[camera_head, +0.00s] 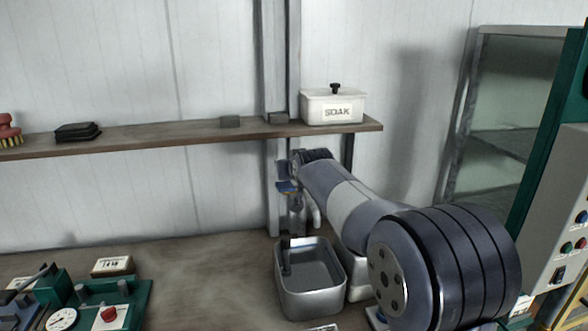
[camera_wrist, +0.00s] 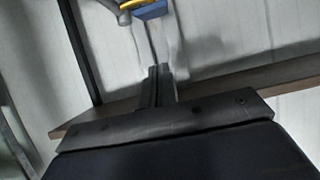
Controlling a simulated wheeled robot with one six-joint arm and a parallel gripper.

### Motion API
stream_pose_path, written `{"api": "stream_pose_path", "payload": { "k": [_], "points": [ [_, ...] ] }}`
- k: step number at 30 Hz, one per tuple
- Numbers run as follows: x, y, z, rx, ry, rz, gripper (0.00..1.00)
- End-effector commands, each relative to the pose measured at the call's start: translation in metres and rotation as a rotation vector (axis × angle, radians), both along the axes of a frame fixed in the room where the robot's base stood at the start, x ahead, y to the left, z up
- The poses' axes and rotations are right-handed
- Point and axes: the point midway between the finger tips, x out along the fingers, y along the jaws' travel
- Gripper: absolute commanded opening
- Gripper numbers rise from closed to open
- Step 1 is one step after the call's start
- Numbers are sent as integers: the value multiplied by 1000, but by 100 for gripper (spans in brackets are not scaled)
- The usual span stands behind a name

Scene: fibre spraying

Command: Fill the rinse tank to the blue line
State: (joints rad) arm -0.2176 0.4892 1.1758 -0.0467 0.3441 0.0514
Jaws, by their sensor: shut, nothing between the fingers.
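The metal rinse tank (camera_head: 312,300) stands open on the bench, right of centre in the head view. A dark upright piece (camera_head: 286,258) is at its left inner side. I cannot make out a blue line or a water level in it. Above its back edge is a tap with a blue and yellow handle (camera_head: 288,187); the handle also shows at the top of the wrist view (camera_wrist: 150,10). My gripper (camera_wrist: 160,72) is shut and empty, with its fingertips apart from the handle in the wrist view. In the head view it is small and partly hidden near the post.
A wooden shelf (camera_head: 180,136) runs along the wall, with a white SOAK box (camera_head: 333,108) at its right end. Green fixtures with a dial (camera_head: 62,319) and a red knob stand at the lower left. A control panel (camera_head: 565,240) is at the right.

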Motion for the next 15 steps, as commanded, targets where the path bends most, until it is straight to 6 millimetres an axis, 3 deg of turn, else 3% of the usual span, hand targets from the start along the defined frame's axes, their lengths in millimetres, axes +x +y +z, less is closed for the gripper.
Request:
{"api": "stream_pose_path", "payload": {
  "k": [12,15],
  "points": [
    [58,11,-25,0,1,0,0],
    [60,12,-38,-1,4,-1,0]
  ]
}}
